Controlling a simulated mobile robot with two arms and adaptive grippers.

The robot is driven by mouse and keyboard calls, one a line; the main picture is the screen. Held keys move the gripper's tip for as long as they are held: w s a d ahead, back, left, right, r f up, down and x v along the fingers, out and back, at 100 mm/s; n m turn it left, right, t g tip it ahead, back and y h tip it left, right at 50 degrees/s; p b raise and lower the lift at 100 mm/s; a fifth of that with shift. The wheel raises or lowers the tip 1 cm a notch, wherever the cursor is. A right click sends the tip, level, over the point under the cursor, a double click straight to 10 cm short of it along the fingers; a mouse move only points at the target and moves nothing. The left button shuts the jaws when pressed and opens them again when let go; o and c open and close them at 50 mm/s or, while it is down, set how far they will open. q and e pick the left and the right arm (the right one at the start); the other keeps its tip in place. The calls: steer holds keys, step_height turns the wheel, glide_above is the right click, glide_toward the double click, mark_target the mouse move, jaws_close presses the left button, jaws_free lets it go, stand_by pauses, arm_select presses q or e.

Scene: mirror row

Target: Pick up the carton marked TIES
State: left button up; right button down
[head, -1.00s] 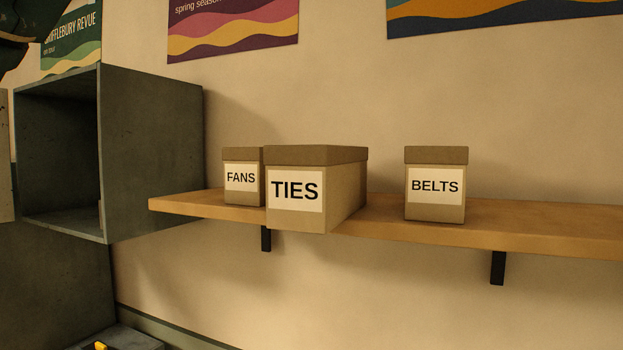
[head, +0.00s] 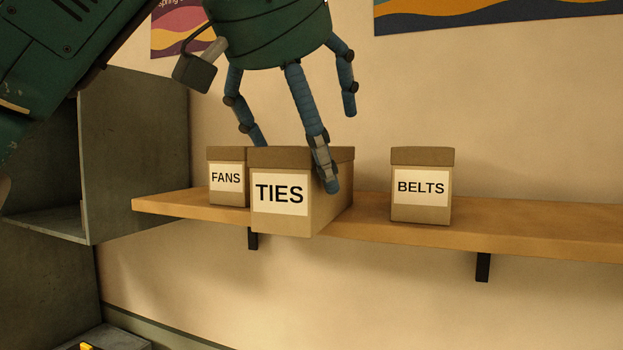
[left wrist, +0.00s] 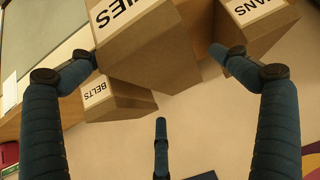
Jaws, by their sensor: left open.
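The carton marked TIES (head: 280,194) stands on the wooden shelf, its labelled front jutting past the shelf's front edge. My left gripper (head: 290,155), green with blue fingers, hangs over it from above. One finger overlaps the carton's right side in the head view. In the left wrist view the TIES carton (left wrist: 155,55) lies between two spread fingers, with a third finger below it. The gripper (left wrist: 160,95) is open and empty; I cannot tell if a finger touches the carton. My right gripper is not in view.
The FANS carton (head: 226,180) stands close to the left of TIES, with little gap. The BELTS carton (head: 421,185) stands apart to the right. The shelf (head: 540,227) is clear further right. A dark open box unit (head: 135,150) stands at the left.

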arm_select(q)
steer(key=shift+w+d+f+p, duration=0.25)
steer(key=shift+w+f+p, duration=0.15)
steer(key=shift+w+p, duration=0.2)
steer(key=p+x, duration=0.1)
steer(key=x, duration=0.2)
steer(key=shift+f, duration=0.1)
steer(key=shift+w+d+f, duration=0.1)
steer(key=shift+w+f, duration=0.15)
steer(key=shift+s+r, duration=0.1)
steer(key=shift+s, duration=0.1)
steer(key=c, duration=1.2)
steer(key=shift+w, duration=0.1)
steer(key=shift+c, duration=1.3)
